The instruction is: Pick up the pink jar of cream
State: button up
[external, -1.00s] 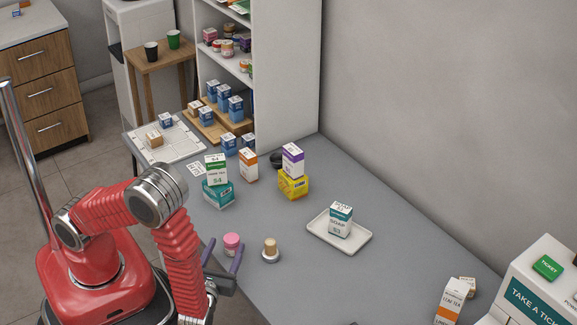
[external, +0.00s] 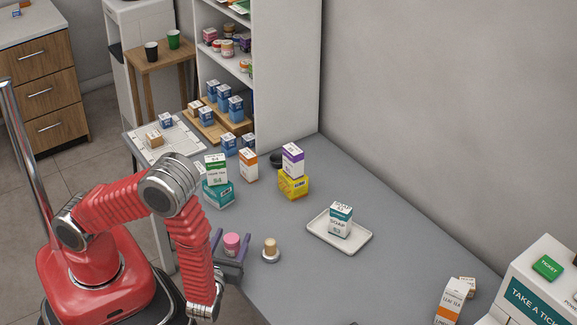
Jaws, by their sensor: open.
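The pink jar of cream (external: 232,243) stands upright on the grey counter near its front edge. My gripper (external: 230,242) is open, with one purple-grey finger on each side of the jar. The jar's lower part is partly hidden by the gripper, and I cannot tell whether the fingers touch it.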

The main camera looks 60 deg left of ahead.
aim_at(231, 238)
jog(key=c, duration=1.1)
jog(key=shift+r, duration=0.15)
jog(key=shift+r, duration=4.85)
